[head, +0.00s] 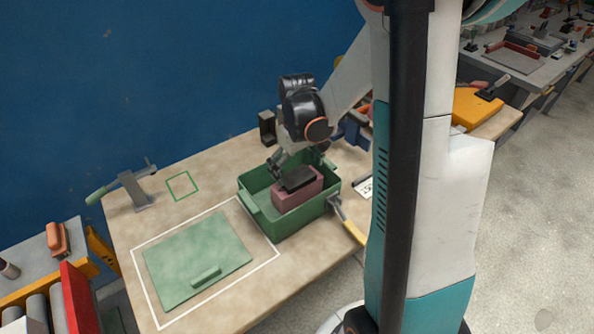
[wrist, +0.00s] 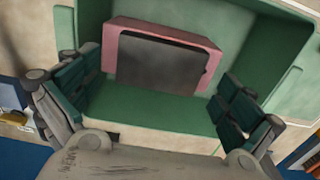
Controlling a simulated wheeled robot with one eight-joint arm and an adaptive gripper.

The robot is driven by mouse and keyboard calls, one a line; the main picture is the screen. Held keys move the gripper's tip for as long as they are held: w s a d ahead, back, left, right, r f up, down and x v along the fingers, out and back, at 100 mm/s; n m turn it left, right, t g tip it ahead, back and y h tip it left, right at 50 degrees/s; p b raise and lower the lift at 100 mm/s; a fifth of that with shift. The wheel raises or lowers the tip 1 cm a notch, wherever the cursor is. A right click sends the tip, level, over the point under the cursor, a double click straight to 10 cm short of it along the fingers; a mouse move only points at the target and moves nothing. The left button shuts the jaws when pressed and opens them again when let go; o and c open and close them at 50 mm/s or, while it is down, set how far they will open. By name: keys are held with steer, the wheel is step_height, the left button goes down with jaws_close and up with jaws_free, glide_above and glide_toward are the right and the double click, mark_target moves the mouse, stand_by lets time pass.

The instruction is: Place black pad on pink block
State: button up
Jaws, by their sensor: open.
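The pink block (head: 290,200) sits inside the green bin (head: 250,206) on the workbench. The black pad (head: 299,179) lies on top of the block. In the wrist view the pad (wrist: 158,63) covers much of the pink block (wrist: 125,27), whose rim shows along the top and sides. My gripper (head: 301,163) is over the bin, just above the pad. In the wrist view its fingers (wrist: 160,92) are wide apart, one on each side, with nothing between them touching the pads. The pad appears to rest flat on the block.
A green panel (head: 195,262) with a handle lies inside a white outline to the left of the bin. A small green square outline (head: 182,186) and a green-handled tool (head: 122,181) are behind it. A yellow-handled tool (head: 347,220) lies right of the bin.

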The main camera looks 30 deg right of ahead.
mark_target(297, 176)
step_height(297, 176, up, 10)
steer(key=p, duration=0.3)
steer(key=shift+r, duration=0.25)
